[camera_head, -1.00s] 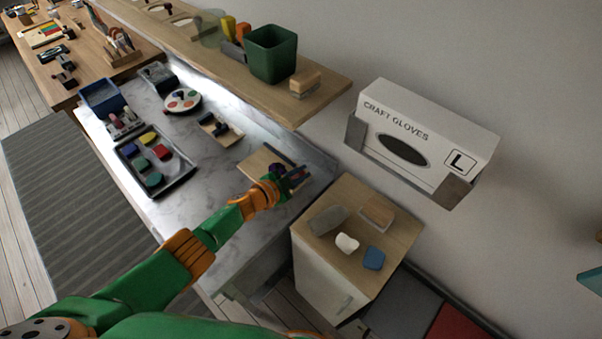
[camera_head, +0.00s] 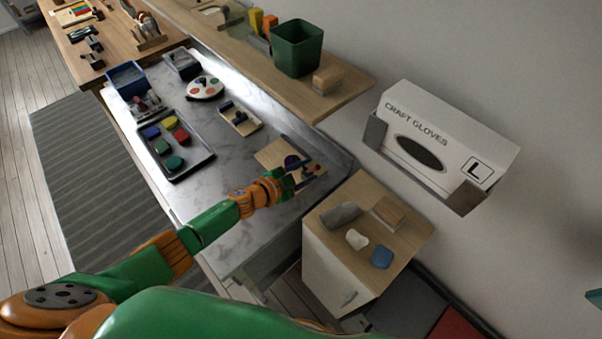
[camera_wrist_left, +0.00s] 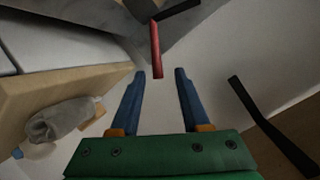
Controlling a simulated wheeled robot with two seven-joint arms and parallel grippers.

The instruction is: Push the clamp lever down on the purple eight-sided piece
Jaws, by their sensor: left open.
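The purple piece (camera_head: 291,161) sits on a light wooden board (camera_head: 272,153) at the right end of the marble-topped bench. My left gripper (camera_head: 306,175) is over the board's right part, just beside the purple piece, and hides some of it. A small red part shows near the fingertips. In the left wrist view, a red lever handle (camera_wrist_left: 156,52) with a dark end lies just ahead of the gap between my open blue fingers (camera_wrist_left: 160,74). The fingers hold nothing, and contact with the lever cannot be told. The purple piece is not clear there. My right gripper is out of view.
A small cabinet (camera_head: 330,212) with a grey roll, a white lump and a blue block stands right of the bench. A shelf (camera_head: 335,100) overhangs the bench's back. A glove box (camera_head: 440,140) hangs on the wall.

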